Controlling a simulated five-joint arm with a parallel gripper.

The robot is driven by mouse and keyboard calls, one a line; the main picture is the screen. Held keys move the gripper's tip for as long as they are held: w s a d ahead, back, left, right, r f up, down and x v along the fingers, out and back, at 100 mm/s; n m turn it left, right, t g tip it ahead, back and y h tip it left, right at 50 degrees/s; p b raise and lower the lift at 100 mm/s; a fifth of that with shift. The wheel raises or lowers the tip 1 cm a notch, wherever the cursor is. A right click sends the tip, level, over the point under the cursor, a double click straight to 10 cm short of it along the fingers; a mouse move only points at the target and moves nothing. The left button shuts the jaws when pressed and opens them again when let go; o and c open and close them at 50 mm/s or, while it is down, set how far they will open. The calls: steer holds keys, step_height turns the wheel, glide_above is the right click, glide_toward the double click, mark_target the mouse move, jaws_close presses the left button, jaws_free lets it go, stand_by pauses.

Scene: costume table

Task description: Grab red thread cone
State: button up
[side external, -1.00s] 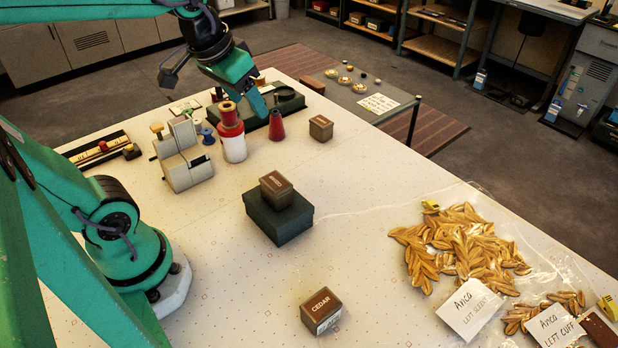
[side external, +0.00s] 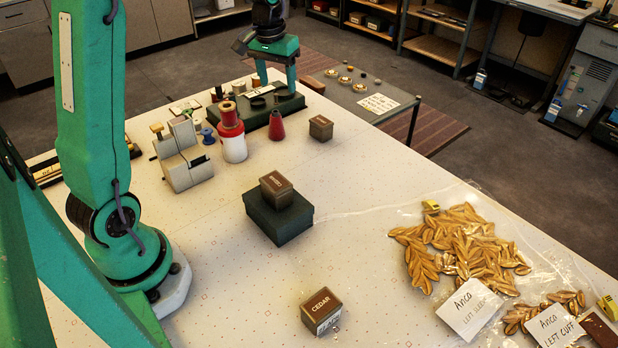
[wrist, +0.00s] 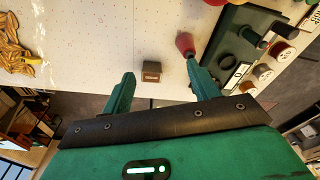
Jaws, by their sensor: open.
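The red thread cone (side external: 277,126) stands upright on the table in front of a dark green tray in the side external view. It also shows in the wrist view (wrist: 185,43), by the tip of the right-hand finger; contact cannot be told. My gripper (side external: 277,84) points down over the far part of the tray, beyond the cone. In the wrist view my gripper (wrist: 160,70) has its fingers spread with nothing held between them.
A red-and-white container (side external: 233,148) stands left of the cone. A small brown box (side external: 320,128) stands to its right. A dark green box (side external: 280,222) with a brown box on top stands nearer, with clear tabletop between.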

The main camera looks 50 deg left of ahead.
steer(key=n+g, duration=0.1)
steer(key=n, duration=0.1)
glide_above(275, 111)
step_height(275, 111, down, 9)
steer(key=shift+a, duration=0.1)
steer(key=shift+d+f, duration=0.2)
steer(key=shift+f, duration=3.65)
steer(key=c, duration=1.1)
steer(key=shift+r, duration=0.2)
steer(key=shift+r, duration=0.6)
steer(key=r, duration=0.1)
steer(key=d+r, duration=0.1)
steer(key=r, duration=0.1)
steer(key=shift+r, duration=0.1)
steer(key=d+r, duration=0.2)
steer(key=d, duration=0.1)
steer(key=d+r, duration=0.2)
steer(key=d, duration=0.2)
steer(key=s+d+r, duration=0.1)
steer(key=d+r, duration=0.1)
steer(key=d, duration=0.1)
steer(key=shift+d+r, duration=0.1)
steer(key=shift+d, duration=0.2)
